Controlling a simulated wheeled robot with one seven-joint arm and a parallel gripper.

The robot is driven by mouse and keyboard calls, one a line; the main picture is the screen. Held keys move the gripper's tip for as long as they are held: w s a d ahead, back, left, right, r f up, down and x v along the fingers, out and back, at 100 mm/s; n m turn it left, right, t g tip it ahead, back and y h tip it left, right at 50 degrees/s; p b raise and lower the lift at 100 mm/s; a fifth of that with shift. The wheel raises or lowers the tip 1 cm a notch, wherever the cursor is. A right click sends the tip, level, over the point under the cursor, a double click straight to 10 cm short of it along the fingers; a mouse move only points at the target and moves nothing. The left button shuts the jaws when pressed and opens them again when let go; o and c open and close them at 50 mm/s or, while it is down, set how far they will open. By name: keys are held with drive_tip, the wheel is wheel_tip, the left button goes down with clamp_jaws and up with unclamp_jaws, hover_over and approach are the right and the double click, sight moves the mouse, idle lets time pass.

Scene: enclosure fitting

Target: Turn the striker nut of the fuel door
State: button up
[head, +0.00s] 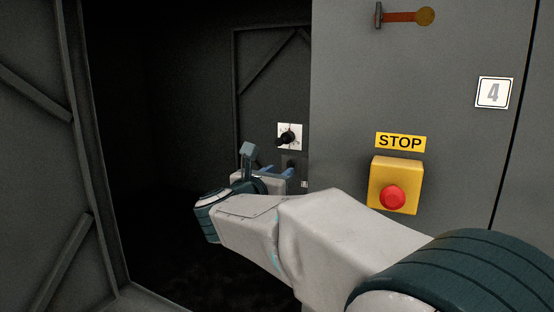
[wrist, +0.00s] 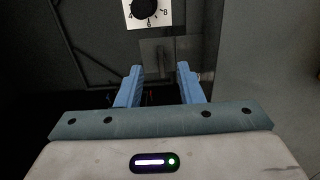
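My gripper (wrist: 160,72) is open, with its two blue fingers apart and nothing visible between them. In the head view my gripper (head: 277,171) is inside the dark enclosure, in front of its back wall. A dark grey plate (wrist: 157,55) lies just beyond the fingertips in the wrist view, with a small narrow part on it. It also shows dimly in the head view (head: 290,162). I cannot make out a striker nut for sure; the plate is dark and small. The fuel door is not clearly identifiable.
A white dial plate with a black knob (head: 289,136) is just above the grey plate; the knob (wrist: 145,8) is cut off at the wrist view's top. A yellow box with a red stop button (head: 393,197) is on the right panel. An open braced door (head: 40,150) stands left.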

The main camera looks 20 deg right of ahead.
sight(288, 166)
drive_tip(key=p+x, duration=0.1)
drive_tip(key=x, duration=0.4)
drive_tip(key=shift+w+d, duration=0.1)
drive_tip(key=shift+d, duration=0.05)
clamp_jaws()
